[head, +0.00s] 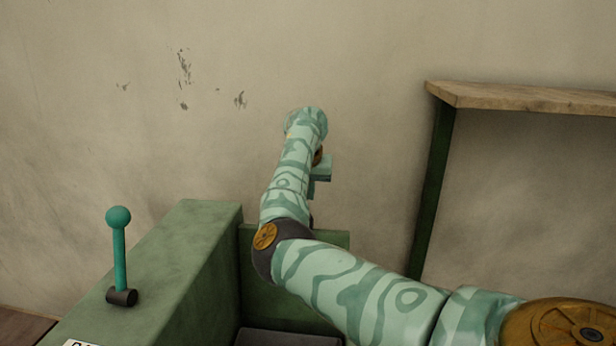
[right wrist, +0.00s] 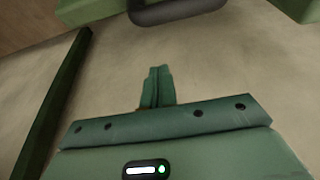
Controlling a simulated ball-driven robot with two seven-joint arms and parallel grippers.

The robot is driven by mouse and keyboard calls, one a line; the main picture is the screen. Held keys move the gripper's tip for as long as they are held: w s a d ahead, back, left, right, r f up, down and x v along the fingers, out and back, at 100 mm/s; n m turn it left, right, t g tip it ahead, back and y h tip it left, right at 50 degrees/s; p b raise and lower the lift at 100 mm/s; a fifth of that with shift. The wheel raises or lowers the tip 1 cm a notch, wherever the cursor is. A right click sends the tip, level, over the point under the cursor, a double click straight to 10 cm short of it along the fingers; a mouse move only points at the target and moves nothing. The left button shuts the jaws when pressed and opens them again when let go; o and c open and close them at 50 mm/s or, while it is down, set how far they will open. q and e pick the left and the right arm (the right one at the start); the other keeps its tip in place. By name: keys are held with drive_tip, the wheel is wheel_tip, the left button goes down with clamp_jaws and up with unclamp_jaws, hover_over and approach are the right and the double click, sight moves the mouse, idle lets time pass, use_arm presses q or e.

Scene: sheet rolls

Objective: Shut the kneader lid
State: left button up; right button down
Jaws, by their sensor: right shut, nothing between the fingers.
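The green kneader body (head: 205,250) stands at the lower left of the head view, with a green panel (head: 335,239) upright behind my right forearm. The arm hides much of this panel. In the right wrist view, a green panel edge (right wrist: 88,10) with a dark grey handle (right wrist: 180,11) shows at the top, beyond the fingertips. It looks like the lid, but most of it is out of frame. My right gripper (head: 320,170) is partly hidden by its own arm; in the wrist view its fingers (right wrist: 158,72) are together, empty and apart from the handle. My left gripper is not in view.
A teal lever with a ball knob (head: 118,217) rises from the kneader's left block. A wooden shelf (head: 530,97) on a dark green leg (head: 433,190) stands at the right. The worn plaster wall (head: 370,60) is behind.

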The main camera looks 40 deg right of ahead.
drive_tip(key=s+a+f+p, duration=0.1)
drive_tip(key=s+a+p, duration=0.1)
drive_tip(key=shift+s+a+f, duration=0.1)
drive_tip(key=shift+a+f, duration=0.25)
drive_tip(key=shift+d, duration=0.1)
